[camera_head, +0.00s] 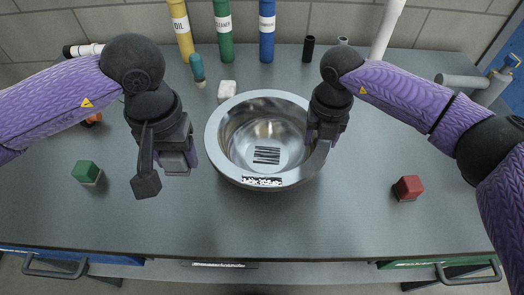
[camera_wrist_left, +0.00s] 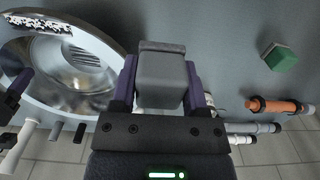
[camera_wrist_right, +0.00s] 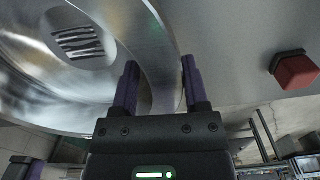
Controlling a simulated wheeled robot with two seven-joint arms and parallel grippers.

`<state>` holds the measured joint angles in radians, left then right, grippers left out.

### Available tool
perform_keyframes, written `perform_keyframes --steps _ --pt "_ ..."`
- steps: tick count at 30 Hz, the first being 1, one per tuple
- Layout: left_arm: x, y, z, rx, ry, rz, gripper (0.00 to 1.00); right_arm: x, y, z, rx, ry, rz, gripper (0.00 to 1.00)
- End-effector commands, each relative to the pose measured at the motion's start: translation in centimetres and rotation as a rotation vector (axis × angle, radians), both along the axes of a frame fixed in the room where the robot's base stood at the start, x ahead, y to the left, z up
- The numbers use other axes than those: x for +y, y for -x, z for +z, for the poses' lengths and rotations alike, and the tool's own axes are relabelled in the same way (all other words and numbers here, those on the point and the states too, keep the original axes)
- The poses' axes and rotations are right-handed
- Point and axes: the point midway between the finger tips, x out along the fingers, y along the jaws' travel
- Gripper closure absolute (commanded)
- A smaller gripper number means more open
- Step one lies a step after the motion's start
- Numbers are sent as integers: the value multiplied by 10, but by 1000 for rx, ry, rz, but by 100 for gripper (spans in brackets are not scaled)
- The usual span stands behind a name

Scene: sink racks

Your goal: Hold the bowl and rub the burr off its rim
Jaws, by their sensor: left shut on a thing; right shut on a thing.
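The shiny metal bowl (camera_head: 225,165) stands upright in the middle of the counter. A rough black-and-white speckled patch, the burr (camera_head: 262,182), lies on the front of its rim; it also shows in the left wrist view (camera_wrist_left: 38,26). My right gripper (camera_head: 322,138) is shut on the bowl's right rim, with the rim between its fingers in the right wrist view (camera_wrist_right: 160,85). My left gripper (camera_head: 178,165) is left of the bowl, apart from it, shut on a grey block (camera_wrist_left: 160,80). The burr is uncovered.
A green cube (camera_head: 86,171) sits at left and a red cube (camera_head: 408,187) at right. A white block (camera_head: 227,90) is behind the bowl. Yellow (camera_head: 180,28), green (camera_head: 223,30) and blue (camera_head: 267,30) bottles stand at the back. The counter before the bowl is clear.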

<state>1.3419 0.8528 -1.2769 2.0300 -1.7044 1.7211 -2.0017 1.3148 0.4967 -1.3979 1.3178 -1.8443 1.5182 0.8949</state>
Motion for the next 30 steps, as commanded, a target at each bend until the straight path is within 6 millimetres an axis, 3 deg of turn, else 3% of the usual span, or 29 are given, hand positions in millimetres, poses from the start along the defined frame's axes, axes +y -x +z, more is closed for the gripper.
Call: perform_keyframes --steps 14,17,30 --pt "0 0 0 0 0 5 89 0 0 0 1 2 0 94" --pt "-7 -3 6 -4 4 88 89 0 0 0 1 2 0 94" --pt "-86 -3 85 -2 4 1244 89 0 0 -1 1 2 0 94"
